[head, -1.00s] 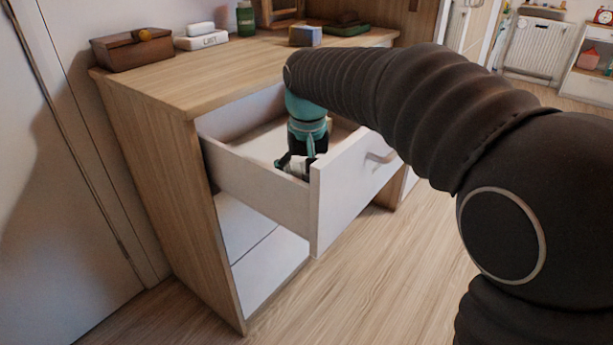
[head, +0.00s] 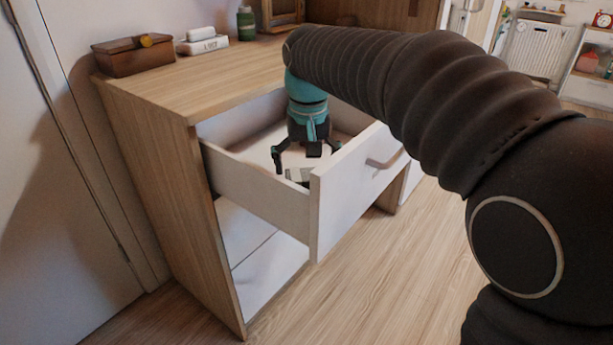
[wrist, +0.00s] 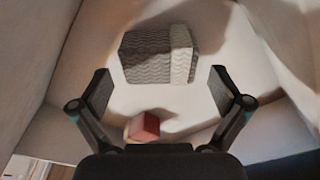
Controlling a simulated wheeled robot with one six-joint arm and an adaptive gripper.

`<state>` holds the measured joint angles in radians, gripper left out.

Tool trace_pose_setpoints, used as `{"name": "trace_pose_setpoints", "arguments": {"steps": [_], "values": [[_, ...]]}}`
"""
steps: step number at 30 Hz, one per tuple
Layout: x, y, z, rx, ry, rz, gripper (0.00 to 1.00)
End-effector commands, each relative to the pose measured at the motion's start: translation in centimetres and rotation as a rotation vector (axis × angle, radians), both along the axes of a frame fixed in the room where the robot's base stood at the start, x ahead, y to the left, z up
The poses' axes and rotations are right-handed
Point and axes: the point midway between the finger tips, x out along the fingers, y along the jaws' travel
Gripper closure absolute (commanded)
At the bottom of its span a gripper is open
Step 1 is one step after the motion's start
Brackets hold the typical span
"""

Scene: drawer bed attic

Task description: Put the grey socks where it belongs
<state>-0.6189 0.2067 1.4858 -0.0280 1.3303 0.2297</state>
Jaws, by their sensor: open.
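The grey socks (wrist: 146,56) lie flat on the floor of the open drawer, a dark grey patterned bundle with a paler band on its right in the wrist view. In the head view only a small part of them (head: 298,175) shows over the drawer front. My gripper (head: 306,151) is inside the drawer, above the socks and apart from them. Its fingers are spread wide with nothing between them, as the wrist view also shows (wrist: 160,88). The drawer (head: 255,187) is white and pulled out of the wooden dresser.
A small red block-like thing (wrist: 145,126) lies in the drawer near the socks. On the dresser top (head: 205,85) stand a brown box (head: 130,58), white books (head: 203,45) and a green bottle (head: 246,22). The drawer walls surround my gripper closely.

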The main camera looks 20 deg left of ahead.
Motion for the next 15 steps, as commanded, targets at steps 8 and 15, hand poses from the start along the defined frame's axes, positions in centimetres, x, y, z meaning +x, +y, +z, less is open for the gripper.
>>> {"name": "trace_pose_setpoints", "arguments": {"steps": [8, 15], "values": [[-0.6, -0.2, 5.4, 0.002, -0.001, 0.0, 0.0], [-0.8, -0.3, 7.4, 0.0, 0.001, 0.0, 0.0]]}}
